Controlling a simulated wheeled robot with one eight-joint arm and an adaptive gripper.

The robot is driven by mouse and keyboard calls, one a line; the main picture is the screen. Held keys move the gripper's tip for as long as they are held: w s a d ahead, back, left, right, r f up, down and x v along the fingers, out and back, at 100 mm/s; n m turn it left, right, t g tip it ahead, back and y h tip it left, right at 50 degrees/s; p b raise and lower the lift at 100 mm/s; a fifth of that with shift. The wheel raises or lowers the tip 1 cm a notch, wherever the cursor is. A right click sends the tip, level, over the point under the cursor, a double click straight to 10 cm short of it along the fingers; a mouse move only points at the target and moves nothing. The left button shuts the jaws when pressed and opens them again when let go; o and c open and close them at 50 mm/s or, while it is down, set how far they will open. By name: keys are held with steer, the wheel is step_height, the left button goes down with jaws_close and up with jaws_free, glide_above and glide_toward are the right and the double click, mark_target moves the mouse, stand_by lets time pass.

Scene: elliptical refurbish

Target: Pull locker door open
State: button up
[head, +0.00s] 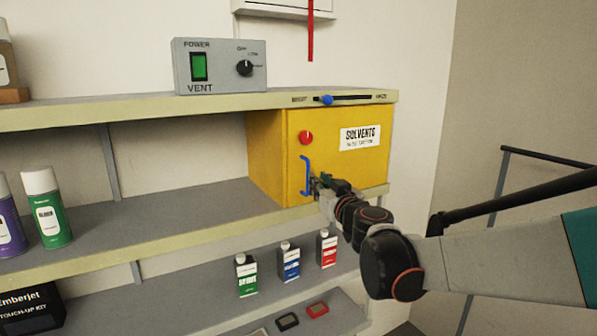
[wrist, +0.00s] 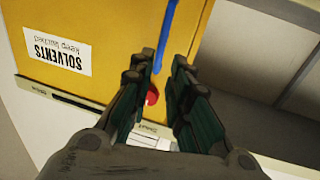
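The yellow locker (head: 265,150) labelled SOLVENTS sits on the upper shelf, and its front door (head: 340,165) looks shut. A vertical blue handle (head: 306,176) is on the door's left side, with a round red knob (head: 306,138) above it. My gripper (head: 318,184) is at the handle's lower half, just to its right. In the wrist view the locker appears upside down. There my gripper (wrist: 164,66) is open, and the blue handle (wrist: 166,38) runs into the gap between the fingertips. I cannot tell whether a finger touches it. The red knob (wrist: 152,95) shows beyond the fingers.
A ledge with a blue slider knob (head: 327,100) runs above the locker. A grey vent control box (head: 220,66) stands on top. Small solvent cans (head: 290,260) stand on the shelf below. The shelf left of the locker is clear up to the spray cans (head: 46,207).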

steer(key=p, duration=0.1)
glide_above(308, 194)
steer(key=shift+w, duration=0.35)
steer(key=shift+c, duration=0.2)
jaws_close()
